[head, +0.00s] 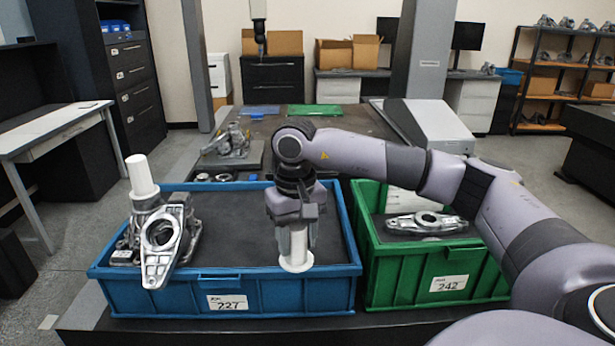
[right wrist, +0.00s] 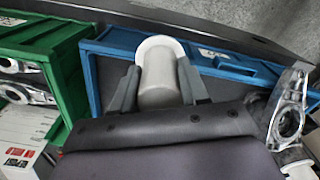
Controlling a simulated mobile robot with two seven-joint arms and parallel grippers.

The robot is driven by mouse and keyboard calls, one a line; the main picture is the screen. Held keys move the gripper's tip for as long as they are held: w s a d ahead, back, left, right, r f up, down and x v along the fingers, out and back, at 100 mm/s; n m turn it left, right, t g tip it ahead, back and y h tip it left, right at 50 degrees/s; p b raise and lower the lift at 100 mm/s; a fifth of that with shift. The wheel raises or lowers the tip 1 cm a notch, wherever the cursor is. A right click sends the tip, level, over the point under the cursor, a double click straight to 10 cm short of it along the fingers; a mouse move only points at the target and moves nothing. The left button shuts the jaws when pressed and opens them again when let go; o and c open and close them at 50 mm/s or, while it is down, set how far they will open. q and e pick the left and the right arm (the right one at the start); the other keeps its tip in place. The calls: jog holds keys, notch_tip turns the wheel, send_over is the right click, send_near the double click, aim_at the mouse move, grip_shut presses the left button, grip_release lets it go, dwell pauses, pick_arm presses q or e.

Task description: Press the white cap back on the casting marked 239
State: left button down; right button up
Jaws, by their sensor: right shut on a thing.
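My right gripper (head: 297,228) points down over the right part of the blue crate and is shut on a white cap (head: 297,262), a cylinder with a wide round flange at its lower end. In the right wrist view the cap (right wrist: 160,82) sits between the two fingers. I cannot tell whether its flange touches the crate floor. Grey metal castings (head: 160,245) stand at the crate's left end, with a white cylinder (head: 141,175) upright above them. No mark 239 is legible. My left gripper is not in view.
The blue crate (head: 227,302) is labelled 227; its middle is bare. A green crate (head: 435,290), labelled 242, stands to its right with a flat casting (head: 425,222) inside. Behind is a dark table (head: 345,122) with another casting (head: 227,145). My right arm spans over the green crate.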

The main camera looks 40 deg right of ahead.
jog(key=s+a+f+n, duration=0.1)
jog(key=s+a+f, duration=0.1)
jog(key=a+f, duration=0.2)
jog(key=s+a+f+n, duration=0.1)
jog(key=s+a+f, duration=0.2)
jog(key=f, duration=0.6)
jog(key=s+a+f+n, duration=0.1)
jog(key=s+a+f, duration=0.1)
jog(key=a+f, duration=0.4)
jog(key=shift+s+a+f, duration=0.2)
jog(key=shift+s+f, duration=0.2)
jog(key=shift+f, duration=0.15)
jog(key=shift+w+r, duration=0.1)
jog(key=shift+r, duration=0.1)
jog(key=shift+w, duration=0.1)
